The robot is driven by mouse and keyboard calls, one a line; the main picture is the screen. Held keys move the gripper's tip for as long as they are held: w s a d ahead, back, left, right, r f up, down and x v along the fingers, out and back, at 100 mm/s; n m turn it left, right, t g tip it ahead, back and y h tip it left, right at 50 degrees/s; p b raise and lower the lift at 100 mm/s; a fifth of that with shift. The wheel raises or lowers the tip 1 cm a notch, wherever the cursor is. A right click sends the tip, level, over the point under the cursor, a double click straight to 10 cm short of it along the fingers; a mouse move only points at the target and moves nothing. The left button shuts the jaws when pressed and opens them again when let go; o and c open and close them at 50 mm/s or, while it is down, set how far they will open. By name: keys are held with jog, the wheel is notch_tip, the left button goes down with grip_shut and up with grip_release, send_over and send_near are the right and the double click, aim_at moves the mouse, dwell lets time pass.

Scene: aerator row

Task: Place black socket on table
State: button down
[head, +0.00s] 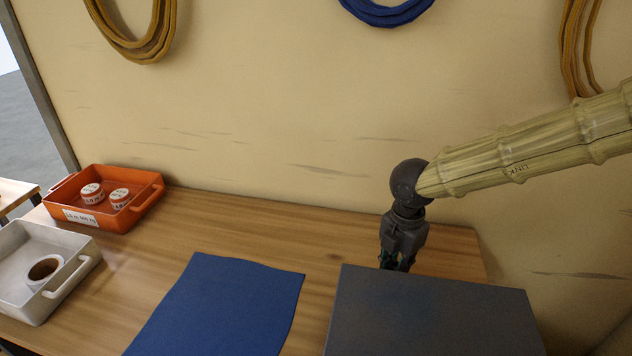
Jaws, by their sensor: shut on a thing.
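My gripper (397,262) points down over the back right part of the wooden table (325,240), behind a dark grey box. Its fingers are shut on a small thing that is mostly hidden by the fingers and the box. Only dark and greenish bits show there, so I cannot make out its shape. The black socket is not clearly visible anywhere else. I cannot tell whether the held thing touches the table.
The dark grey box (430,312) stands in front of my gripper. A blue mat (220,305) lies left of it. An orange tray (148,200) with two labelled round pieces (92,195) and a white tray (68,288) with a roll (44,270) stand at left. Bare table lies between.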

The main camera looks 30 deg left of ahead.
jog(key=p, duration=0.4)
send_over(450, 276)
jog(key=shift+s+a+f, duration=0.25)
jog(key=shift+a+f, duration=0.05)
jog(key=shift+f, duration=0.3)
jog(key=shift+w+d+f+p, duration=0.15)
jog(key=shift+f+p, duration=0.3)
jog(key=shift+f, duration=0.5)
jog(key=shift+w+d+f+p, duration=0.15)
jog(key=shift+f+p, duration=0.3)
jog(key=shift+f, duration=0.5)
jog(key=shift+s, duration=0.1)
jog(key=c, duration=1.7)
grip_release()
jog(key=shift+f, duration=0.1)
jog(key=shift+c, duration=0.2)
jog(key=o, duration=0.4)
